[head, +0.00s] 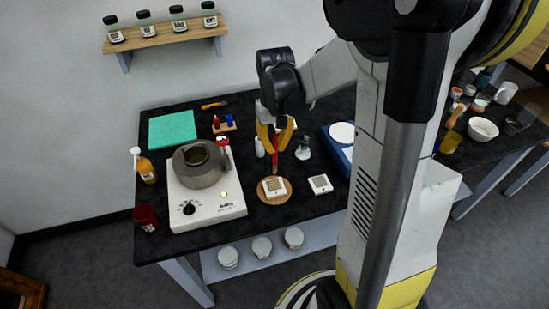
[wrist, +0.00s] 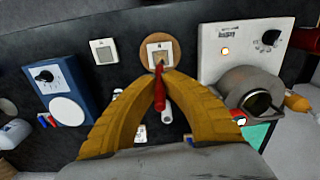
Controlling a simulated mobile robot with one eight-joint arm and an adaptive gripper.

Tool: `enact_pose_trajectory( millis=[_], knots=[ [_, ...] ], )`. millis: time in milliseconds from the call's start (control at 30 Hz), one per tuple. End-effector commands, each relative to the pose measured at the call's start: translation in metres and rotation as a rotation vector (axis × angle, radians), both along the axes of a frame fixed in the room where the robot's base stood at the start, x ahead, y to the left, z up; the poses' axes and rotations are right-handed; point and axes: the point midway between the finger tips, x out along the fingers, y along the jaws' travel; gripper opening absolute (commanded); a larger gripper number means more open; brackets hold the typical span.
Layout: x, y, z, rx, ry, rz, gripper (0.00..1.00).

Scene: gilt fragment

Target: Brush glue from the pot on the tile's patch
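The tile (head: 273,184) is pale and square with a darker patch in its middle. It lies on a round brown board (head: 263,197) and also shows in the wrist view (wrist: 152,47). The grey glue pot (head: 205,178) stands on a white hot plate (head: 220,207), left of the tile; it also shows in the wrist view (wrist: 241,86). My gripper (head: 275,150) has yellow fingers closed on a red brush (head: 275,160), seen too in the wrist view (wrist: 159,92). The brush points down over the tile's far edge. I cannot tell whether its tip touches the tile.
A glue-coloured bottle (head: 147,168), a dark red cup (head: 146,217) and a green mat (head: 172,130) are at the left. Some black tabletop is bare in front.

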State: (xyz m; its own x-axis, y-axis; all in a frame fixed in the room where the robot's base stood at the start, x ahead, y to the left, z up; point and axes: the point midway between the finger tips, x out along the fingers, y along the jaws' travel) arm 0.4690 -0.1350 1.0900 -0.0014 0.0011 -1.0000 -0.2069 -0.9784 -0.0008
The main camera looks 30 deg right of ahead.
Motion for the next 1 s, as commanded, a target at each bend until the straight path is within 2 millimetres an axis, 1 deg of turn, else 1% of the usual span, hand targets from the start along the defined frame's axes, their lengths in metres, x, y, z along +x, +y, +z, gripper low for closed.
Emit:
enact_pose_trajectory(
  millis=[367, 533, 667, 1000],
  knots=[
    [0.0, 0.0, 0.0, 0.0, 0.0, 0.0, 0.0],
    [0.0, 0.0, -0.007, -0.003, -0.003, 0.0, 0.0],
    [0.0, 0.001, -0.017, -0.008, -0.007, 0.0, 0.0],
    [-0.001, 0.004, -0.059, -0.03, -0.022, 0.002, 0.0]
  ],
)
